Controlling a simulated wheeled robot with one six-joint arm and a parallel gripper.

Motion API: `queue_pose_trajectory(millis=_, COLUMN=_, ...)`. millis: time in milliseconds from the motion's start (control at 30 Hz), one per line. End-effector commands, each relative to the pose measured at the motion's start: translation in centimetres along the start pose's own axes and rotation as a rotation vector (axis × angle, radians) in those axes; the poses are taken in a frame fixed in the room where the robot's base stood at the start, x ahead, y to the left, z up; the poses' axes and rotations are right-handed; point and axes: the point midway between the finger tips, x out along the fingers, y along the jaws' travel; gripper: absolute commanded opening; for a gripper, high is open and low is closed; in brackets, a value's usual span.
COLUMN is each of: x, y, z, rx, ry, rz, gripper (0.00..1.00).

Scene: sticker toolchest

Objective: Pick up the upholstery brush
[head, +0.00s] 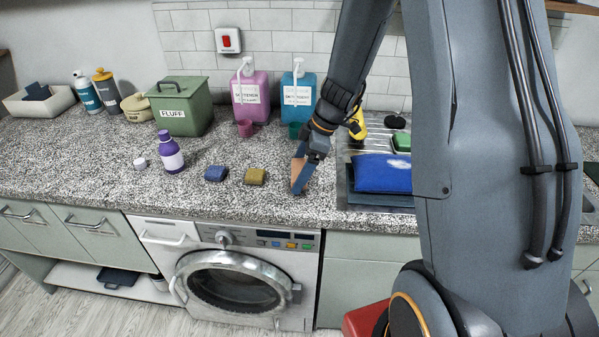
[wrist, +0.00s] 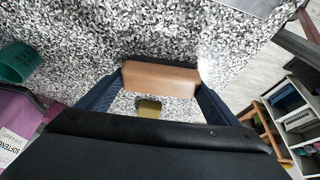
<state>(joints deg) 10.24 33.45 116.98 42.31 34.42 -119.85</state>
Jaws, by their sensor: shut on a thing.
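The upholstery brush (wrist: 160,78) shows in the wrist view as a brown wooden block with a dark strip along its far edge. My gripper (wrist: 161,84) is shut on it, with one blue-grey finger at each end of the block. In the head view my gripper (head: 302,174) points down over the speckled counter near its front edge. The brush's wooden side (head: 297,170) shows there beside the fingers. I cannot tell whether the brush touches the counter.
A mustard sponge (head: 255,176) and a blue sponge (head: 215,173) lie left of my gripper. A sink (head: 345,185) with a blue cloth (head: 383,173) is to the right. Pink (head: 250,97) and teal (head: 298,100) softener bottles stand behind.

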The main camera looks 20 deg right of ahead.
Motion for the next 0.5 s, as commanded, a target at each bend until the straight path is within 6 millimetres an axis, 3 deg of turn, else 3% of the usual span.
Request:
queue_pose_trajectory(millis=267, x=-2.3, y=0.1, z=-0.9, rx=-0.002, ry=0.0, rz=0.003, gripper=0.62)
queue_pose_trajectory(millis=500, x=-5.7, y=0.2, z=-2.4, rx=-0.002, ry=0.001, rz=0.005, gripper=0.62)
